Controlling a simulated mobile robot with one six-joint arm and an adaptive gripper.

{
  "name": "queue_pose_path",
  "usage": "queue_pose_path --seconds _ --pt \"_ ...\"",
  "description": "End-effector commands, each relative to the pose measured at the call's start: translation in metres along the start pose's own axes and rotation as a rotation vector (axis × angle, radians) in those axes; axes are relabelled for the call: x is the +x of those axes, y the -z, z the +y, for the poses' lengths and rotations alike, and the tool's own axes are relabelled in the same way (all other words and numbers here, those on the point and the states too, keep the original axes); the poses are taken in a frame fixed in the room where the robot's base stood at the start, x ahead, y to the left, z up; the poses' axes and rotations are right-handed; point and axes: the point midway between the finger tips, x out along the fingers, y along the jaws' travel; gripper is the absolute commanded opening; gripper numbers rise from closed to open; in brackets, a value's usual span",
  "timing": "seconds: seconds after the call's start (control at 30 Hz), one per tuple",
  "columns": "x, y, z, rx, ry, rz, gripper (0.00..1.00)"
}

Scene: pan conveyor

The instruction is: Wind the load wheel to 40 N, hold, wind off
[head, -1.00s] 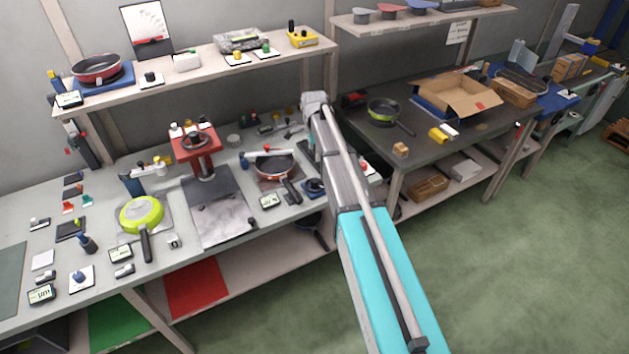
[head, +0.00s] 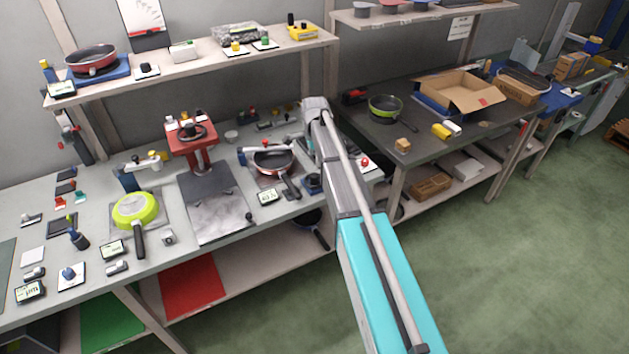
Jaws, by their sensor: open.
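A red press (head: 199,158) stands on the grey workbench, with a dark handwheel (head: 190,132) on its top. To its right, a red-rimmed pan (head: 272,160) sits under a white arm fixture, and a small display (head: 267,197) lies in front. A dark blue round part (head: 312,184) sits near that pan's handle; I cannot tell whether this or the press handwheel is the load wheel. The display's reading is too small to make out. My arm reaches up across the middle of the view and hides part of the bench's right end. My gripper does not show.
A green pan (head: 135,210) lies on the left of the bench among small tools and displays. A shelf (head: 200,65) runs above. A second table (head: 470,150) with an open cardboard box (head: 462,95) stands right. The green floor in front is clear.

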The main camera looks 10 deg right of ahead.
Motion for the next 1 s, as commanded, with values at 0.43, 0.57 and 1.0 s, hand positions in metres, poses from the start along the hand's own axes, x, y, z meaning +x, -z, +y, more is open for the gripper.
queue_pose_path --seconds 0.43,0.57,1.0 --pt "0.039 0.000 0.000 0.000 0.000 0.000 0.82" --pt "0.049 0.000 0.000 0.000 0.000 0.000 0.82" --pt "0.079 0.000 0.000 0.000 0.000 0.000 0.82"
